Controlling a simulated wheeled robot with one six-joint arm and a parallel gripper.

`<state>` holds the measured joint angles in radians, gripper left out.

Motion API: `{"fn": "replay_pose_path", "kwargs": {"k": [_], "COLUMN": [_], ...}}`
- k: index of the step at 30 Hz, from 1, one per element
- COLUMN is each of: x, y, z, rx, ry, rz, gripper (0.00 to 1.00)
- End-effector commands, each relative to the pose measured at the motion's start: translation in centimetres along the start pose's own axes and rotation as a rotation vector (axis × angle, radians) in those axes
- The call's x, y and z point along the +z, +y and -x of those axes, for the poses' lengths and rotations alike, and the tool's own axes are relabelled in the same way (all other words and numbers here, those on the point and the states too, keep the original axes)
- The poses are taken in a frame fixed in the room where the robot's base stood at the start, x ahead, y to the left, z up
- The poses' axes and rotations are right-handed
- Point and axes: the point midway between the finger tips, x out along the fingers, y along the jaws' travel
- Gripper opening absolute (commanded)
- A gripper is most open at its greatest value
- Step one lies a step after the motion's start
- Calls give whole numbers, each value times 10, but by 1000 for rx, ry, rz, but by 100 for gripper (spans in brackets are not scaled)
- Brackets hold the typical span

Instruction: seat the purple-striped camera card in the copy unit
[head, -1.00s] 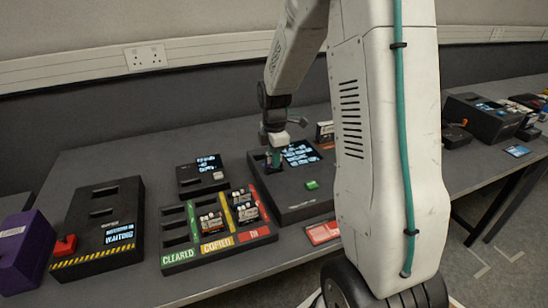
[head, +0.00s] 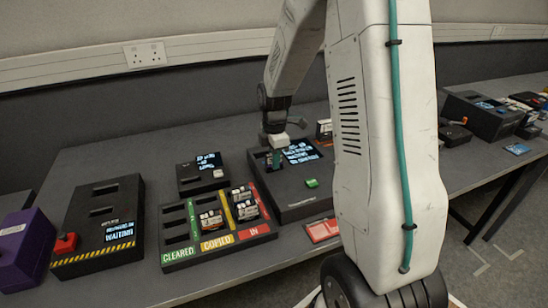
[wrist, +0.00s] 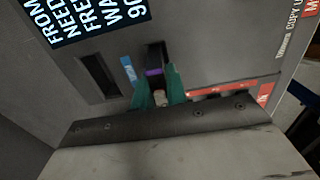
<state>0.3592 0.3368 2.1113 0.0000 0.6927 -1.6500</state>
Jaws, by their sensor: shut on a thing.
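The copy unit (head: 318,183) is a black box with a lit screen and a green button, on the bench under my gripper. My gripper (head: 275,158) points down over its left part. In the wrist view, the teal fingers of my gripper (wrist: 157,90) are shut on the purple-striped camera card (wrist: 153,72), a dark piece with a purple band. The card is at the face of the copy unit beside a blue label; its lower end is hidden, so I cannot tell how deep it sits. An empty-looking dark slot (wrist: 98,76) lies to its left.
A sorting tray (head: 178,254) marked CLEARED, COPIED and IN holds several cards. A black unit with a red knob (head: 65,243) and a purple box (head: 22,250) stand at left. A small screen box (head: 203,184) stands behind the tray. A red-framed piece (head: 322,231) lies in front.

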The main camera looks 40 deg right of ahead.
Motion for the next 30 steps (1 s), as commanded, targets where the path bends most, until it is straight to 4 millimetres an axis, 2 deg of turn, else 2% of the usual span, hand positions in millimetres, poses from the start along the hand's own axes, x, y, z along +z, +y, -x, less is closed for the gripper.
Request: {"fn": "replay_pose_path", "kwargs": {"k": [11,12,15,20,21,22,23,30], "x": [0,0,0,0,0,0,0,0], "y": [0,0,0,0,0,0,0,0], "z": [-1,-1,-1,-1,-1,-1,-1,-1], "rx": [0,0,0,0,0,0,0,0], "ry": [0,0,0,0,0,0,0,0], "rz": [0,0,0,0,0,0,0,0], "gripper": [0,17,40,40,42,51,54,54]}}
